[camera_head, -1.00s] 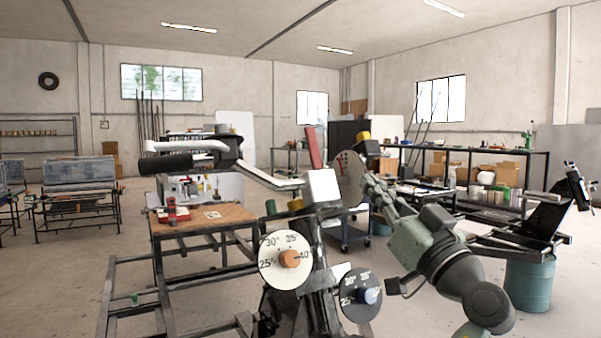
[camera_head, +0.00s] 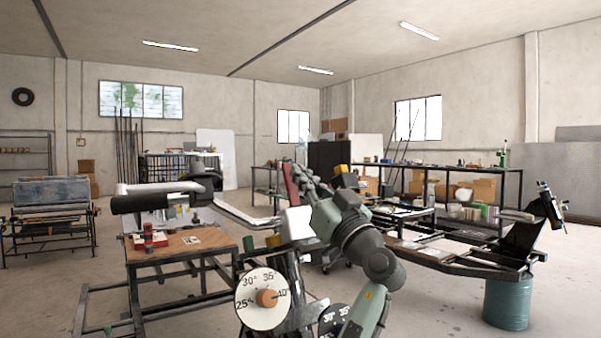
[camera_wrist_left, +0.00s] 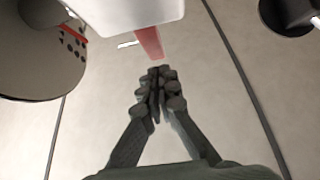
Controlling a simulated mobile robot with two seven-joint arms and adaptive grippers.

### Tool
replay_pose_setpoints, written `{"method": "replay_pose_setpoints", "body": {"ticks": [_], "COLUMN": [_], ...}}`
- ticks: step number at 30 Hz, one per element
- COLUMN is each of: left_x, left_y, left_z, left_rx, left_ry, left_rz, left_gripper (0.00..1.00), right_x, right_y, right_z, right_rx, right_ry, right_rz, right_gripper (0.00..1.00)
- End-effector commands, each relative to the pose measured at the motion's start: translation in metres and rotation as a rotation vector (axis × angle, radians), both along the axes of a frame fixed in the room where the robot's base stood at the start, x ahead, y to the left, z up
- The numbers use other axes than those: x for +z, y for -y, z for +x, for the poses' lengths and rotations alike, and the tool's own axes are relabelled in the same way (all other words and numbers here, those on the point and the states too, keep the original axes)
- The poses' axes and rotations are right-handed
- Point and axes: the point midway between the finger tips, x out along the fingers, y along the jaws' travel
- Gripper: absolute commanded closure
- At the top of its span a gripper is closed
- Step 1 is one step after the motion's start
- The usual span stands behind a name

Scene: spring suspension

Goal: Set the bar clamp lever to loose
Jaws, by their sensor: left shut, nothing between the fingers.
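The bar clamp lever appears to be the red upright bar (camera_head: 290,184) behind a white block (camera_head: 297,222) on the stand in the head view. In the left wrist view the red bar (camera_wrist_left: 149,42) sticks out below the white block (camera_wrist_left: 125,12). My left gripper (camera_head: 303,174) is just right of the red bar in the head view, partly overlapping it. In the left wrist view my left gripper (camera_wrist_left: 156,72) is shut and empty, its tips just below the red bar's end. I cannot tell whether they touch. My right gripper is not in view.
A white dial (camera_head: 262,299) with an orange knob and a dark dial (camera_head: 333,319) sit on the front of the stand. A black-gripped handle (camera_head: 150,202) reaches left. A wooden-topped table (camera_head: 180,245) stands at left, a teal drum (camera_head: 507,303) at right.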

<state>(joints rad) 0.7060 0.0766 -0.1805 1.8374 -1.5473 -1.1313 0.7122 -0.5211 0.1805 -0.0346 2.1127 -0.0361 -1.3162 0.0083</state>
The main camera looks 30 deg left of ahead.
Motion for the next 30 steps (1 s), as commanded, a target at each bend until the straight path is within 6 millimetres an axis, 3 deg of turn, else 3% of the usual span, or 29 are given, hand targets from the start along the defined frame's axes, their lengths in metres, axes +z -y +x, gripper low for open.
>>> {"method": "replay_pose_setpoints", "body": {"ticks": [15,21,30], "left_x": [-0.004,-0.004,-0.004], "left_y": [-0.008,-0.019,-0.022], "left_z": [0.003,0.008,0.009], "left_rx": [0.0,-0.003,0.001], "left_ry": [-0.004,-0.045,-0.061], "left_rz": [-0.019,-0.124,-0.147], "left_gripper": [1.0,1.0,1.0], "right_x": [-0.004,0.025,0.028], "right_y": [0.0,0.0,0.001], "right_z": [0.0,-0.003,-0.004], "right_rx": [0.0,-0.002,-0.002], "right_ry": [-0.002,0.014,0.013], "right_rz": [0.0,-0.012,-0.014], "right_gripper": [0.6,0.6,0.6]}}
